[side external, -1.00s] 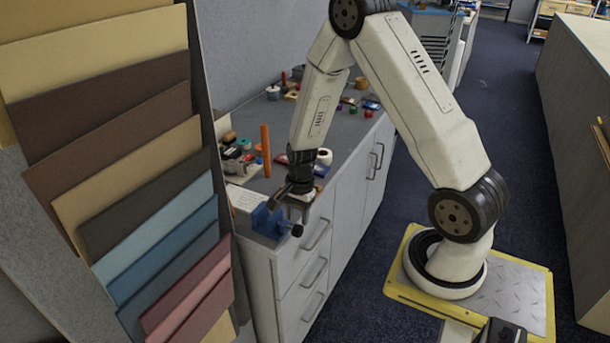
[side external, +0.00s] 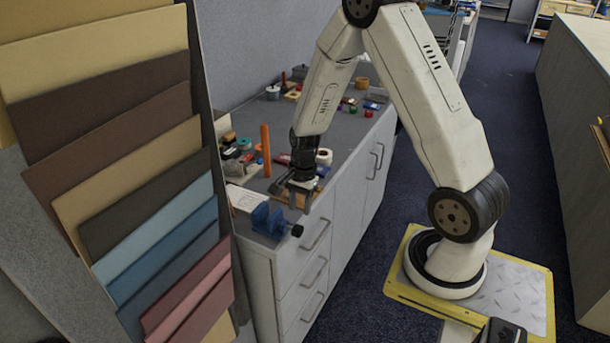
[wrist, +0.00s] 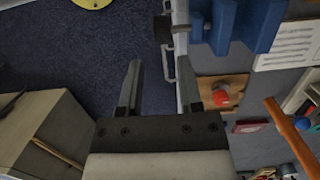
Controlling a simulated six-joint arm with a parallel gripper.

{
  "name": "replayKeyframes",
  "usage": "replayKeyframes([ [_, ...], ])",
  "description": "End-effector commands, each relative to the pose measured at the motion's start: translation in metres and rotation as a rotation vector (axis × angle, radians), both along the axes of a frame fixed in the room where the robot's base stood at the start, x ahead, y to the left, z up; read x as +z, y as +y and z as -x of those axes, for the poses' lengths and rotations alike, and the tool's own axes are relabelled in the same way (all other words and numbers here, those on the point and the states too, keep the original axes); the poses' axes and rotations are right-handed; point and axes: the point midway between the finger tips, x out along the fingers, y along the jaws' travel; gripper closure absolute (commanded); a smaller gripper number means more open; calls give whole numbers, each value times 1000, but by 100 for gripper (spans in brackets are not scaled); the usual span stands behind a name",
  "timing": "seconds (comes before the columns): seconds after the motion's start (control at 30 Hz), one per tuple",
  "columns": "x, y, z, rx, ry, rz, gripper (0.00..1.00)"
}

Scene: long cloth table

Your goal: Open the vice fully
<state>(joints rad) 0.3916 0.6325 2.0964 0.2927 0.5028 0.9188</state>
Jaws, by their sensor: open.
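The blue vice (side external: 266,219) sits at the near corner of the grey cabinet top, and its black handle end (side external: 297,231) sticks out past the front edge. In the wrist view the vice (wrist: 250,22) is at the top, with its black handle end (wrist: 163,29) to its left. A gap shows between its blue jaws. My gripper (side external: 288,195) is open and empty, above and behind the vice. In the wrist view the handle end lies beyond my fingertips (wrist: 160,66), near the line between them, and does not touch them.
An orange rod (side external: 266,150) stands upright on the cabinet top. A wooden block with a red knob (wrist: 221,97) lies near the front edge, beside my right finger in the wrist view. A printed sheet (wrist: 288,46) lies by the vice. A rack of coloured boards (side external: 120,150) stands at left.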

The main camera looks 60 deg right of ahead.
Motion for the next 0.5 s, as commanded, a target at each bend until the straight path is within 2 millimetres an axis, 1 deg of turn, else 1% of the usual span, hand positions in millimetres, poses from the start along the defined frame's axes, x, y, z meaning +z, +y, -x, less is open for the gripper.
replayKeyframes([
  [0.3, -4, -17, 0, -5, 2, -186, 54],
  [0.5, -3, -20, -2, 0, -14, -238, 54],
])
